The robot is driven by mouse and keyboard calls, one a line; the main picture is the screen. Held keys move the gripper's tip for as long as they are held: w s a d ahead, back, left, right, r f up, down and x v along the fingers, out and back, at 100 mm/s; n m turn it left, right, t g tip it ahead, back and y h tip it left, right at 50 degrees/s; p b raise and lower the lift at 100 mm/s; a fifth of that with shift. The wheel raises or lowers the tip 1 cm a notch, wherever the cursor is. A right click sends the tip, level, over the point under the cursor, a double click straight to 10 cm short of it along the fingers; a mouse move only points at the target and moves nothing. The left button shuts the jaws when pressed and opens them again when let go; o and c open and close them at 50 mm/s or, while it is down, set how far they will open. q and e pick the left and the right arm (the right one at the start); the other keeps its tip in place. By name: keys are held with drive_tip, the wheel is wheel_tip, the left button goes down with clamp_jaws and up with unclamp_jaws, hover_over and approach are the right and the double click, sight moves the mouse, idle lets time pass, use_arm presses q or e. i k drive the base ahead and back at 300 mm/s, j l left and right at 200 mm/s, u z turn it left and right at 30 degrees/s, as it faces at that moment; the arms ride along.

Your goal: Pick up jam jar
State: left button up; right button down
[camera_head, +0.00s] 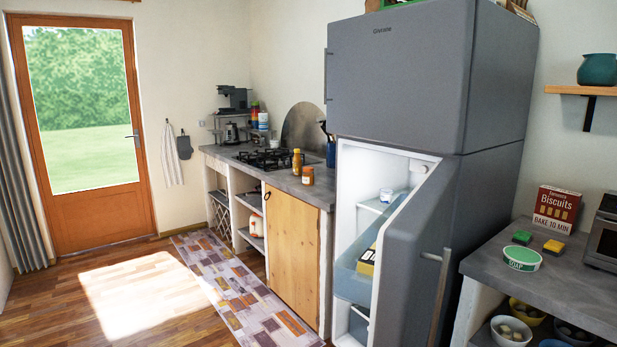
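A small orange jar (308,176) stands upright on the grey counter (322,193), near its right end by the fridge. It looks like the jam jar, but its label is too small to read. A taller yellow bottle (297,162) stands just behind and left of it. A small white tub with a blue band (386,195) sits on a shelf inside the open fridge; I cannot tell what it holds. Neither of my grippers shows in the head view, and nothing is seen touching the jar.
The grey fridge (400,75) has its lower door (412,255) open, standing out right of the counter. A gas hob (265,158) lies left of the jar. A patterned rug (245,290) covers the floor before the counter. Open wooden floor (130,325) lies at left.

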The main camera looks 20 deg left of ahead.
sight(307, 177)
drive_tip(key=i+j+u, duration=0.9)
drive_tip(key=i, duration=0.3)
drive_tip(key=i+j+u, duration=0.35)
drive_tip(key=i, duration=0.3)
drive_tip(key=i+u, duration=0.3)
drive_tip(key=i, duration=0.35)
drive_tip(key=i+j+z, duration=0.1)
drive_tip(key=i+z, duration=0.2)
drive_tip(key=i, duration=0.2)
drive_tip(key=i+j+z, duration=0.3)
drive_tip(key=i, duration=0.25)
drive_tip(key=i+j+z, duration=0.3)
drive_tip(key=i, duration=0.2)
